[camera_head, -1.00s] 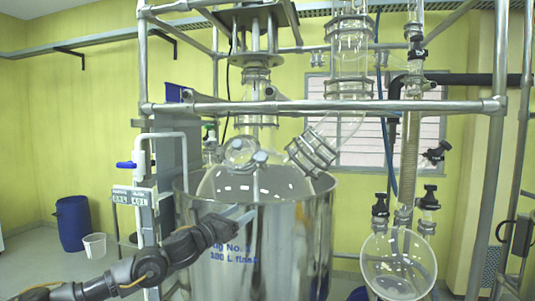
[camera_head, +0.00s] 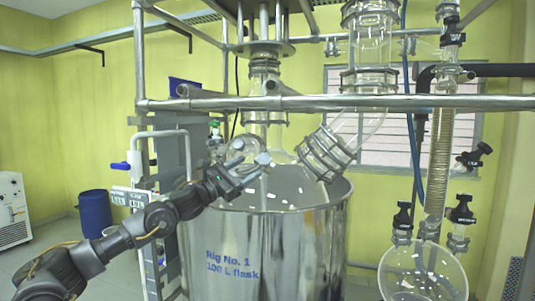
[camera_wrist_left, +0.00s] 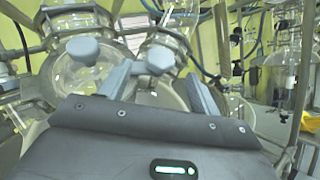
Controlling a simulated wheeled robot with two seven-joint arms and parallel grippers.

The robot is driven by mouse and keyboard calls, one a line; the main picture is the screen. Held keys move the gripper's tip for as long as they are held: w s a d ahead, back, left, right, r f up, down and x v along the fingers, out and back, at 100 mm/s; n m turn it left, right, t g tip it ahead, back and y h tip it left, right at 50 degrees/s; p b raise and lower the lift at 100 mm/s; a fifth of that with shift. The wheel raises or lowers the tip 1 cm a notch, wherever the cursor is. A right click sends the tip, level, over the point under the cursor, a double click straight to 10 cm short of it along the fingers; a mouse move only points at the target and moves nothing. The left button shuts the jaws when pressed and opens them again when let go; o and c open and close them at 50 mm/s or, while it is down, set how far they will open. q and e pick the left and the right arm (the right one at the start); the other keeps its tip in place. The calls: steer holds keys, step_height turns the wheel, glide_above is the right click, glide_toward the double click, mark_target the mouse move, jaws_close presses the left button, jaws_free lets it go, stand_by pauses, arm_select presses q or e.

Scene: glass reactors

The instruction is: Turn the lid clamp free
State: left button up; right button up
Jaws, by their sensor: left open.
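The glass flask's lid ports sit above the steel vessel (camera_head: 262,245). A blue-grey clamp knob (camera_head: 263,158) is at one port, and a second knob (camera_head: 238,144) is just left of it. The wrist view shows both, the right-hand knob (camera_wrist_left: 160,57) and the left-hand knob (camera_wrist_left: 82,49). My left gripper (camera_head: 252,172) is open at the vessel's top, close to the right-hand knob. In the wrist view its fingers (camera_wrist_left: 160,80) are spread on either side below that knob. I cannot tell whether they touch it. My right gripper is out of view.
A horizontal steel rail (camera_head: 350,103) crosses above the flask. A slanted glass elbow (camera_head: 326,153) stands right of the knobs. A glass receiver (camera_head: 424,272) is at lower right. A blue drum (camera_head: 95,215) stands on the floor at left.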

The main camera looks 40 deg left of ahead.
mark_target(268, 157)
arm_select(q)
steer(key=p+x, duration=0.4)
steer(key=x, duration=0.4)
steer(key=shift+w+d+p, duration=0.15)
steer(key=shift+w+p, duration=0.25)
steer(key=shift+w, duration=0.1)
steer(key=shift+w+f, duration=0.1)
steer(key=shift+w, duration=0.05)
steer(key=shift+c, duration=0.4)
